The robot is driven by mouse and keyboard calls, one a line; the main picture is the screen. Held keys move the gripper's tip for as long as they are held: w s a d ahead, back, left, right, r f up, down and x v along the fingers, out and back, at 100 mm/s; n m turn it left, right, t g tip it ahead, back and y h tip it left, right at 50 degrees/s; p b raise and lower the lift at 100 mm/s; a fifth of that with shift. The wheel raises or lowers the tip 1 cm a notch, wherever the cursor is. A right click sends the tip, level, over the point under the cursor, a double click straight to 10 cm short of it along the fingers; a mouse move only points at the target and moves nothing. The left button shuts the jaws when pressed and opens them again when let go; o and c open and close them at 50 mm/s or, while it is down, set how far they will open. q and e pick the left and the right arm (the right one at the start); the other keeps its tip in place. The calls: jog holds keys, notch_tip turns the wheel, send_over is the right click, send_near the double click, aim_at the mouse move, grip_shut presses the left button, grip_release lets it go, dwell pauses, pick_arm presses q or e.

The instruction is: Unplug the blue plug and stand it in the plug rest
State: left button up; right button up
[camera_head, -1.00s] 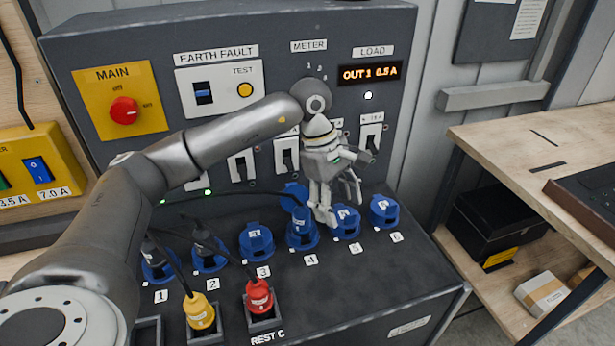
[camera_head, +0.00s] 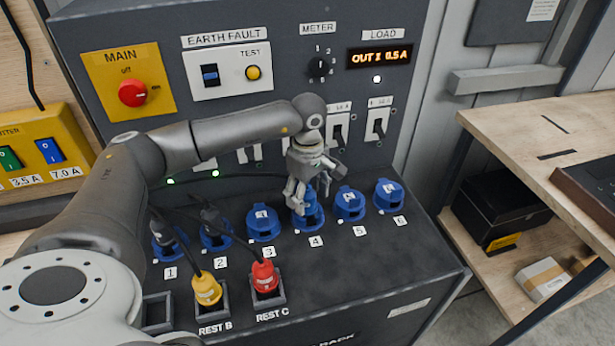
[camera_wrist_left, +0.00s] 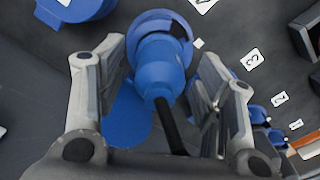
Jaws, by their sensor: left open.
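The blue plug (camera_wrist_left: 158,68) sits in socket 4 (camera_head: 309,222), with its black cable running from its end. My left gripper (camera_head: 304,203) is open over socket 4. In the left wrist view, its two fingers (camera_wrist_left: 160,95) stand on either side of the plug, with gaps between them and the plug. In the head view the gripper hides most of the plug. An empty square rest (camera_head: 158,313) is at the front left of the panel; its label is hidden by my arm. My right gripper is not in view.
A yellow plug (camera_head: 207,289) stands in REST B and a red plug (camera_head: 264,276) in REST C. Dark plugs fill sockets 1 (camera_head: 167,243) and 2 (camera_head: 214,232). Sockets 3 (camera_head: 262,223), 5 (camera_head: 350,205) and 6 (camera_head: 389,196) have blue lids. Breaker switches (camera_head: 338,132) stand close behind my gripper.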

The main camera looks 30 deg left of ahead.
pick_arm(q)
jog(key=shift+f, duration=0.45)
jog(key=c, duration=1.2)
jog(key=shift+n, duration=1.6)
jog(key=shift+n+b, duration=0.3)
jog(key=shift+n, duration=1.2)
jog(key=shift+n, duration=1.5)
